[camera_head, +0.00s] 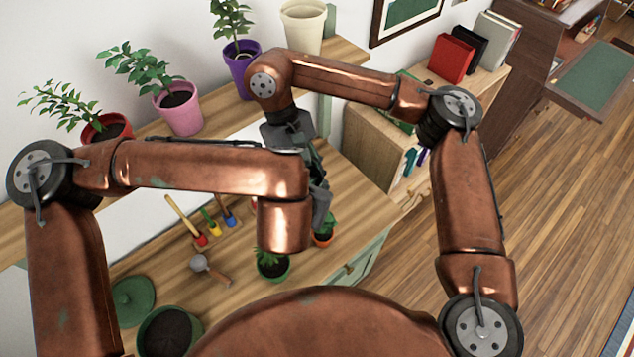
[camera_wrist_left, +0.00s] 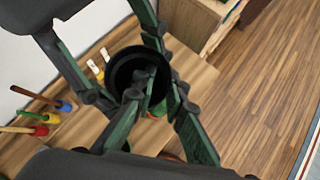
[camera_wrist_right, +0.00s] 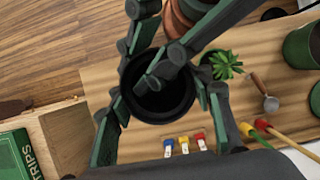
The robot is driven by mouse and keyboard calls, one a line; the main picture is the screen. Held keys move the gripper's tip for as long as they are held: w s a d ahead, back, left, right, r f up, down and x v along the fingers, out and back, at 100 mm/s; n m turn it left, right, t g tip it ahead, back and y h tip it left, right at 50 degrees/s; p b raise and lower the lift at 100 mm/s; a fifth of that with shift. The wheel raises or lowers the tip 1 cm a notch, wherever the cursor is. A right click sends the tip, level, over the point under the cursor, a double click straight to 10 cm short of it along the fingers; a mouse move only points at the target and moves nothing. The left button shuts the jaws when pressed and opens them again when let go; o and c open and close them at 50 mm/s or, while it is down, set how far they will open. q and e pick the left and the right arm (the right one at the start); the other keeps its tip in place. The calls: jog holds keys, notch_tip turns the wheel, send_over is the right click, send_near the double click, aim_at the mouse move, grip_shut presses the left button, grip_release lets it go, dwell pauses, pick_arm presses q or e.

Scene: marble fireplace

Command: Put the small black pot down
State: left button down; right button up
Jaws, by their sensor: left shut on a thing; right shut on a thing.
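The small black pot (camera_wrist_left: 127,70) is round and dark, with its open mouth facing the left wrist camera; it also shows in the right wrist view (camera_wrist_right: 168,101). Green and black fingers of both grippers are around it. My left gripper (camera_head: 318,193) is shut on the pot, as its wrist view shows (camera_wrist_left: 152,82). My right gripper (camera_wrist_right: 160,84) is shut on the same pot from the other side. The pot seems to be above the wooden bench (camera_head: 354,189). In the head view the arms hide the pot and most of the right gripper.
Small plants in a green pot (camera_head: 273,267) and an orange pot (camera_head: 323,239) stand on the bench near the grippers. Coloured-tipped tools (camera_head: 200,239), a trowel (camera_head: 209,268) and a large green pot (camera_head: 168,332) are left. Potted plants line the shelf behind. Bare bench lies to the right.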

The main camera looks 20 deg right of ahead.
jog(key=shift+w+r, duration=0.1)
jog(key=shift+c, duration=0.2)
jog(key=o, duration=1.2)
